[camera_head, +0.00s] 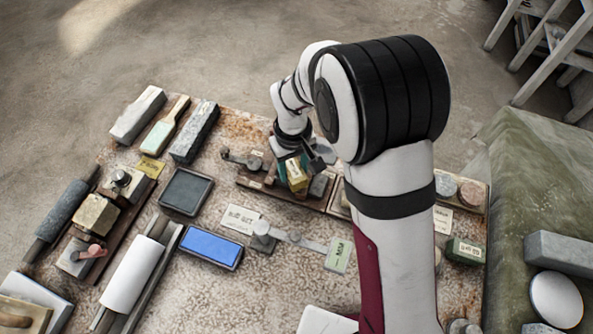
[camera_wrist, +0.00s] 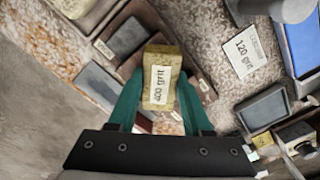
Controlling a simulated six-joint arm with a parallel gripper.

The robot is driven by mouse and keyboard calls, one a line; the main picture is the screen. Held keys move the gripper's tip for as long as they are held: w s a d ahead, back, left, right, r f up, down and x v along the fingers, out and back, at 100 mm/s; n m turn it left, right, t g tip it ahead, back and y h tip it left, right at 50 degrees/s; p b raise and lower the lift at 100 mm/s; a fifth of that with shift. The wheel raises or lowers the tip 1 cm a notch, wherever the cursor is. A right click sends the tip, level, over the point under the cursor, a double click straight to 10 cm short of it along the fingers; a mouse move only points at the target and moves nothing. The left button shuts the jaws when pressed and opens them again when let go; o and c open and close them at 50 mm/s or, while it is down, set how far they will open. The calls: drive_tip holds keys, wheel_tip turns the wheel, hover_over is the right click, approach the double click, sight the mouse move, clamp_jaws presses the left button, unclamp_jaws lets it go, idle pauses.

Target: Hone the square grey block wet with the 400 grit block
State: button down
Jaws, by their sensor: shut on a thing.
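My gripper (camera_head: 297,172) is shut on a yellow block labelled "400 grit" (camera_wrist: 160,72). Its teal fingers (camera_wrist: 160,100) close on both sides of the block in the wrist view. The block (camera_head: 298,178) is over a wooden rack (camera_head: 255,182); I cannot tell whether it touches the rack. A small grey block (camera_head: 75,259) sits on a wooden board at the left, beside a red-handled clamp. A shallow dark grey square tray (camera_head: 186,192) lies between the board and the rack. I cannot tell for sure which grey piece is the square grey block.
A blue tray (camera_head: 210,247) and a "120 grit" card (camera_wrist: 244,52) lie near the middle. A white cylinder (camera_head: 133,275) rests at the front left.

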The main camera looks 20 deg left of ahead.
drive_tip(key=shift+w+a, duration=0.8)
drive_tip(key=shift+s+d, duration=0.1)
drive_tip(key=shift+s+d, duration=1.45)
drive_tip(key=shift+w+a, duration=1.55)
drive_tip(key=shift+s+d+r, duration=0.7)
drive_tip(key=shift+s+d, duration=0.1)
